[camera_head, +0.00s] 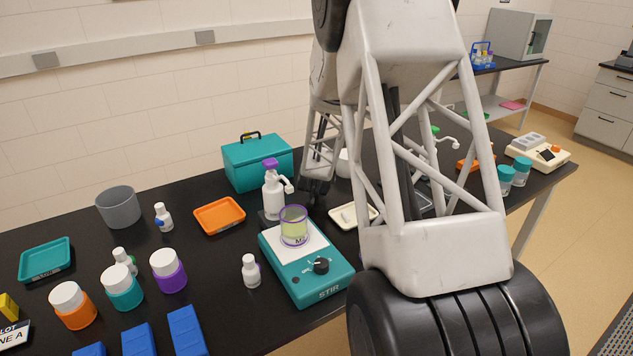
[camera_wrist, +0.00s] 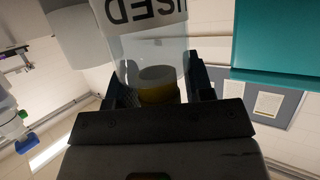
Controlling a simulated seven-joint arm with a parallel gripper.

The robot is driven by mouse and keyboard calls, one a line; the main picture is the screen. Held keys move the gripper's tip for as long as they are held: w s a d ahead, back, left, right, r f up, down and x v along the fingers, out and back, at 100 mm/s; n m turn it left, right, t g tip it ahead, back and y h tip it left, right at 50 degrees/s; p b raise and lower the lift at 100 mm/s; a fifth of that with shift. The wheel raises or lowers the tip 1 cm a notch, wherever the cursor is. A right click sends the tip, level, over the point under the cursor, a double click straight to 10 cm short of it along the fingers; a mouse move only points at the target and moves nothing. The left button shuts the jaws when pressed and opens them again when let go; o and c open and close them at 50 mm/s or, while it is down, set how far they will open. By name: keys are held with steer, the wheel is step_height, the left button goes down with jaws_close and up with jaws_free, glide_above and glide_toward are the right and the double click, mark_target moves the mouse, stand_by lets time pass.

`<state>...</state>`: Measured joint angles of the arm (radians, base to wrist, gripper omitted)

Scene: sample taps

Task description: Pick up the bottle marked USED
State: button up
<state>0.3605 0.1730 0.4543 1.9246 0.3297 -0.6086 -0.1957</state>
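The bottle marked USED (camera_wrist: 145,55) is in the camera_wrist view, its label upside down in the picture. It is a clear cylinder with a yellow part (camera_wrist: 159,92) at the end near my gripper. My gripper (camera_wrist: 155,88) has one finger on each side of it. The fingers lie close to its sides, but I cannot tell if both touch it. In the camera_head view my gripper (camera_head: 314,192) is low over the table, behind the teal stirrer. I cannot make out the USED bottle there.
A pump bottle (camera_head: 274,196) stands just left of my gripper, with a teal box (camera_head: 257,163) behind. The teal stirrer (camera_head: 318,276) carries a beaker (camera_head: 293,229) in front. A cream tray (camera_head: 351,216) is to the right. A white cylinder (camera_wrist: 76,35) stands beside the USED bottle.

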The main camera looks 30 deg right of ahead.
steer(key=shift+f, duration=0.1)
stand_by(0.4)
steer(key=shift+r, duration=0.35)
jaws_close()
step_height(320, 180, up, 27)
steer(key=shift+r, duration=0.2)
stand_by(0.3)
